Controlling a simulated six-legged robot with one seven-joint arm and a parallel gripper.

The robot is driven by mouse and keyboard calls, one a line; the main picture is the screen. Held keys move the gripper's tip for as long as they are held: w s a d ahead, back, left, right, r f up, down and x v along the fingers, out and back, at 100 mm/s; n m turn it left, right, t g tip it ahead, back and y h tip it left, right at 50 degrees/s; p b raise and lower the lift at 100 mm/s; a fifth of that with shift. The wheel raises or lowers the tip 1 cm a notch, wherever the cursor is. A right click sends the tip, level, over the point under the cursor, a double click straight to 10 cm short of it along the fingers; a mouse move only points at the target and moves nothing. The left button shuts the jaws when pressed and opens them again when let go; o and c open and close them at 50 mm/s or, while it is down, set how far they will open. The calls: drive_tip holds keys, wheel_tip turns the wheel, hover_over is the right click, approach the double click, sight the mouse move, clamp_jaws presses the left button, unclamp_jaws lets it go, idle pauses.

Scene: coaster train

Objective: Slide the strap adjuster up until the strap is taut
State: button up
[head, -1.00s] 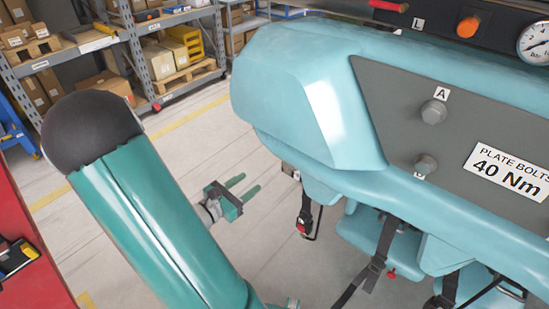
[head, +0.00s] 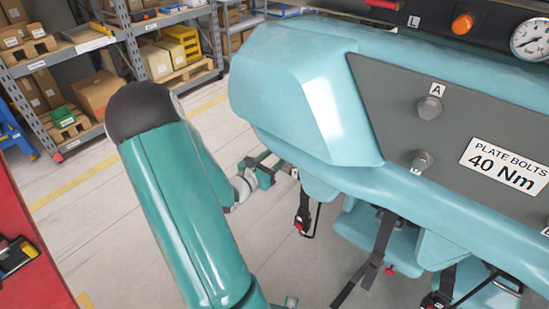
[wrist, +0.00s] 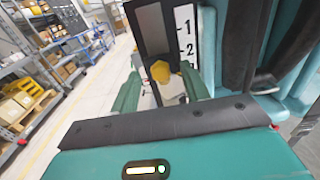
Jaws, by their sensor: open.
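In the wrist view a yellow knob (wrist: 160,72), which looks like the strap adjuster, sits on a dark upright plate (wrist: 150,32). A white scale (wrist: 186,35) with black numbers runs beside it, and the knob is below the 2. My gripper (wrist: 160,77) is open, with one teal finger on each side of the knob; I cannot tell whether they touch it. A black strap (wrist: 240,45) shows right of the scale.
Black straps with buckles (head: 303,212) hang under the car's side near blue seats (head: 385,245). A grey panel (head: 395,100) with bolts faces me. Shelves with boxes (head: 97,95) stand behind. A red surface (head: 25,255) is at left. The floor between is clear.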

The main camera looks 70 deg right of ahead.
drive_tip(key=shift+s+d, duration=0.15)
drive_tip(key=shift+d, duration=0.2)
clamp_jaws()
wheel_tip(320, 180, up, 3)
drive_tip(key=shift+r, duration=0.1)
unclamp_jaws()
